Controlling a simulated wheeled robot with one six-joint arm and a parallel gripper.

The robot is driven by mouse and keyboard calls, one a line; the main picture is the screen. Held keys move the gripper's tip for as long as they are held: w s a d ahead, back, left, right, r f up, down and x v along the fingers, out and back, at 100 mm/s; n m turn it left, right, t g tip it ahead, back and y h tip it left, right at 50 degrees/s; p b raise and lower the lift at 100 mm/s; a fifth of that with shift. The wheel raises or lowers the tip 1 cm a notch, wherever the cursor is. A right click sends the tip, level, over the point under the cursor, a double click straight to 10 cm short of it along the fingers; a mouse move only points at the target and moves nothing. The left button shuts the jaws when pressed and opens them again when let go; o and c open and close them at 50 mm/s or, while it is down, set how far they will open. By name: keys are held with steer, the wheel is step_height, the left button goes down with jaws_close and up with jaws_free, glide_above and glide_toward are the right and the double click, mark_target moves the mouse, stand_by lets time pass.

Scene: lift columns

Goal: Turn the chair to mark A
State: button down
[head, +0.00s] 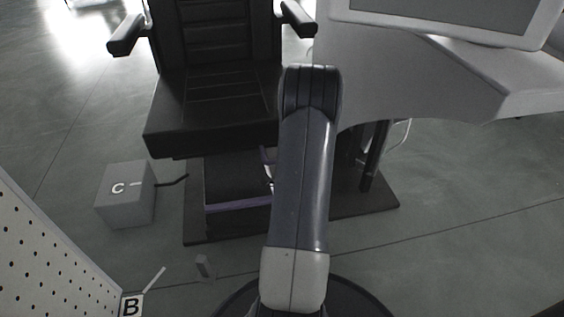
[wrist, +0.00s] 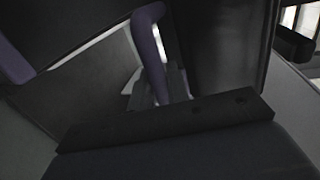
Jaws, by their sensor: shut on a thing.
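The black chair (head: 215,95) stands in the head view with its seat facing me and armrests on both sides. It sits above a dark base plate (head: 345,207). A purple tube (head: 237,204) runs low across its front, and a purple bent bar (wrist: 150,55) rises in the wrist view. My gripper (wrist: 168,108) shows partly as a dark piece low in the wrist view, shut on the purple bar; the fingertips are not clear. In the head view my arm hides the gripper. Mark A is not visible. Mark C is on a grey box (head: 126,205); mark B (head: 132,306) is at the lower left.
A pale console with a screen (head: 455,15) stands right of the chair, close to my arm. A perforated white panel (head: 45,255) is at the left edge. A small grey block (head: 204,267) lies on the floor. Open floor shows at the lower right.

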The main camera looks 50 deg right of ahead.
steer(key=shift+d, duration=0.3)
steer(key=c, duration=1.4)
jaws_free()
steer(key=shift+c, duration=0.2)
steer(key=p+v, duration=0.2)
steer(key=v, duration=0.9)
steer(key=shift+p, duration=0.4)
steer(key=shift+w, duration=0.15)
steer(key=b+x, duration=0.3)
steer(key=x, duration=0.7)
steer(key=shift+w+d+f, duration=0.15)
steer(key=shift+w, duration=0.2)
steer(key=shift+a, duration=0.3)
